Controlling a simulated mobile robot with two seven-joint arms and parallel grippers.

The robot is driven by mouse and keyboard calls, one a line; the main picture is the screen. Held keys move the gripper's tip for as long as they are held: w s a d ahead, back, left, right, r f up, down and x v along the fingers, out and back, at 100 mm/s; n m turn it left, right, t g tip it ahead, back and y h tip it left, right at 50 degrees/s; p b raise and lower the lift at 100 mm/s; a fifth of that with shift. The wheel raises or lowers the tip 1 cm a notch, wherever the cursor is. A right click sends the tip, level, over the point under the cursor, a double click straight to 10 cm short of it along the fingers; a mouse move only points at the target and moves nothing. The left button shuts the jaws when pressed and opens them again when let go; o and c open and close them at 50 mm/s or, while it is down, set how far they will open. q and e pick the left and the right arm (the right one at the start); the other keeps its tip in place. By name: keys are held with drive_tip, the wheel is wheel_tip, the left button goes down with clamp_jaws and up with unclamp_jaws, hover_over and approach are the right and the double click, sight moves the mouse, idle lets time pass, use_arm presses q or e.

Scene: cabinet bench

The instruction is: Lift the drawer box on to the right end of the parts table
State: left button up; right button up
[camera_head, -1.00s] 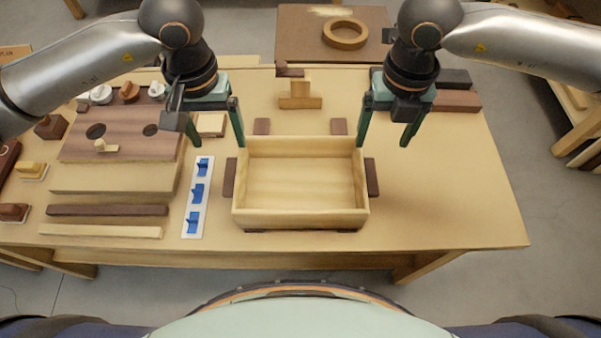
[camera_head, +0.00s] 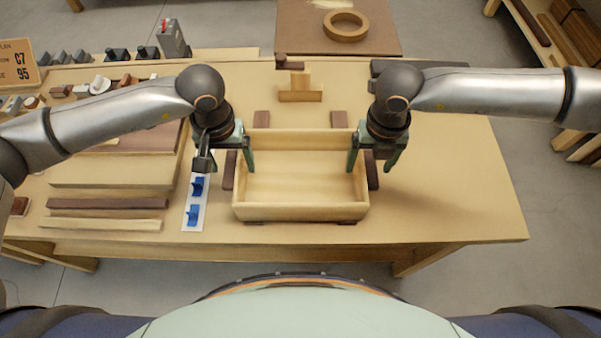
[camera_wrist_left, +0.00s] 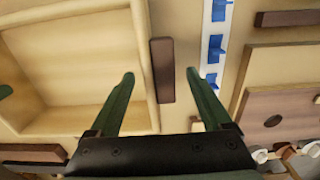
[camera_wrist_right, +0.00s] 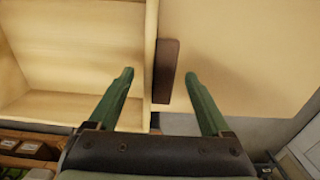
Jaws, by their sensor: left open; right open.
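The drawer box (camera_head: 300,212) is an open, empty, pale wooden box sitting level near the front middle of the parts table (camera_head: 450,200). My left gripper (camera_head: 238,166) is open at its left wall, and my right gripper (camera_head: 371,166) is open at its right wall. In the left wrist view, the box's side wall (camera_wrist_left: 147,75) lies between the open fingers. In the right wrist view, the opposite wall (camera_wrist_right: 151,60) also lies between the fingers. Neither gripper is closed on the box; whether the fingers touch it I cannot tell.
Dark blocks flank the box on the left (camera_head: 228,170) and right (camera_head: 373,177), with two more behind it. A white strip with blue clips (camera_head: 194,205) and stacked boards (camera_head: 110,172) lie left. The table's right end is clear. A small wooden stand (camera_head: 299,90) is behind.

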use_arm(q)
drive_tip(key=shift+f, duration=0.35)
use_arm(e)
drive_tip(key=shift+f, duration=0.3)
use_arm(q)
drive_tip(key=shift+c, duration=0.2)
use_arm(e)
drive_tip(key=shift+c, duration=0.2)
use_arm(q)
clamp_jaws()
use_arm(e)
clamp_jaws()
use_arm(q)
drive_tip(key=shift+r, duration=0.1)
use_arm(e)
drive_tip(key=shift+r, duration=0.1)
